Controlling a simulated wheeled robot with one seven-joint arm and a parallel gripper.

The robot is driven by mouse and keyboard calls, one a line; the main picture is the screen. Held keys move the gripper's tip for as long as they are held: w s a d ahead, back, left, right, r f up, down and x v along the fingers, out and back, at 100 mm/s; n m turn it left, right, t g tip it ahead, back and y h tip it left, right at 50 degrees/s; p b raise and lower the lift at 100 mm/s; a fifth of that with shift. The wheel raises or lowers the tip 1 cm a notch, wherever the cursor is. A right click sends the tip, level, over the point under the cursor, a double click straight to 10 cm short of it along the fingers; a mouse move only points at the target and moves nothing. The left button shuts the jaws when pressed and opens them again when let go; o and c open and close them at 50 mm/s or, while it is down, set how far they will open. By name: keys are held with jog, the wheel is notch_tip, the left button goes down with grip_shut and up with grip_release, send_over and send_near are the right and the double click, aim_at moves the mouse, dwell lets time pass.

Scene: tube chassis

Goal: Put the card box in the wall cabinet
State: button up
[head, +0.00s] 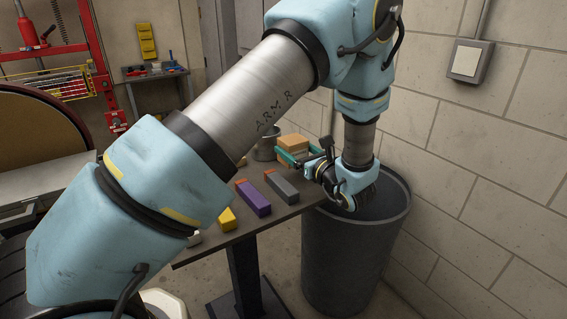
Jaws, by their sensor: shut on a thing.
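The card box (293,142), a tan-orange block, sits at the far right end of the narrow dark table. My gripper (294,155) reaches it from the right with teal fingers and is shut on it. The fingers and wrist hide the box's lower near part. I cannot tell whether the box rests on the table or is slightly raised. No wall cabinet can be made out in this view.
A purple box (253,198), a grey box (281,186) and a yellow block (227,219) stand on the table (225,240). A metal pot (265,150) is beside the card box. A large grey bin (345,255) stands under my wrist, near the block wall with a switch (468,60).

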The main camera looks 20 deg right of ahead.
jog(key=shift+f+p, duration=0.45)
jog(key=shift+f, duration=1.9)
jog(key=shift+f, duration=0.1)
jog(key=shift+f, duration=0.15)
jog(key=o, duration=1.5)
